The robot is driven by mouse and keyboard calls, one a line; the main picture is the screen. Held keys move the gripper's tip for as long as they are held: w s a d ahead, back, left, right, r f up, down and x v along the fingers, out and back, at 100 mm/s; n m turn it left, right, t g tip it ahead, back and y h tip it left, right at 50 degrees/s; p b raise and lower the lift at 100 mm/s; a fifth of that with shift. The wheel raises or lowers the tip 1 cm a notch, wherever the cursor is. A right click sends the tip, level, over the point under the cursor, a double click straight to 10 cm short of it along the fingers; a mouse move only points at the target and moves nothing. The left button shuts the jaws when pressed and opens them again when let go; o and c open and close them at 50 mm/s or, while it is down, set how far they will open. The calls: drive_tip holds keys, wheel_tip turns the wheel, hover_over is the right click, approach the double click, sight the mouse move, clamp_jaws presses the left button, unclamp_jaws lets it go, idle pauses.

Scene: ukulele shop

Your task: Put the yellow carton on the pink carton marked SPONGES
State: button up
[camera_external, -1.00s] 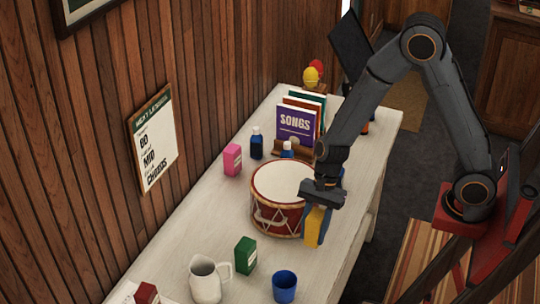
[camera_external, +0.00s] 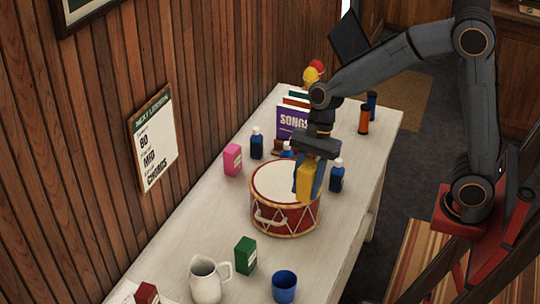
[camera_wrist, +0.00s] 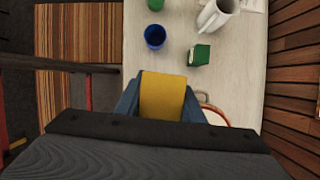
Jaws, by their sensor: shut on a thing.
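The yellow carton (camera_external: 304,184) is held between the fingers of my gripper (camera_external: 312,180), in the air at the drum's right edge in the external view. In the wrist view the yellow carton (camera_wrist: 163,97) sits between the blue fingers of my gripper (camera_wrist: 160,104). The pink carton (camera_external: 232,160) stands on the table near the wall, left of the drum. Its marking is too small to read, and it is not seen in the wrist view. Its top looks bare.
Dark blue bottles (camera_external: 256,146) (camera_external: 337,176) and upright books (camera_external: 293,122) stand nearby. A green carton (camera_external: 245,254), white jug (camera_external: 206,280) and blue cup (camera_external: 285,286) are at the front.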

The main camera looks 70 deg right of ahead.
drive_tip(key=w+d+m+b, duration=0.1)
drive_tip(key=w+d, duration=0.1)
drive_tip(key=w, duration=0.3)
drive_tip(key=w+d+m+b, duration=0.1)
drive_tip(key=w+d, duration=0.1)
drive_tip(key=w, duration=0.3)
drive_tip(key=w+d+m+t+b, duration=0.1)
drive_tip(key=w+d+b, duration=0.1)
drive_tip(key=w, duration=0.4)
drive_tip(key=shift+w+r, duration=0.1)
drive_tip(key=shift+r, duration=0.1)
drive_tip(key=m+t+h+b, duration=0.2)
drive_tip(key=m+h+b, duration=0.1)
drive_tip(key=m+b, duration=0.6)
hover_over(227, 148)
wheel_tip(227, 148, down, 3)
wheel_tip(227, 148, down, 13)
drive_tip(key=shift+r+p, duration=0.2)
drive_tip(key=shift+p, duration=0.65)
drive_tip(key=shift+f, duration=0.15)
drive_tip(key=o, duration=0.9)
drive_tip(key=shift+o, duration=1)
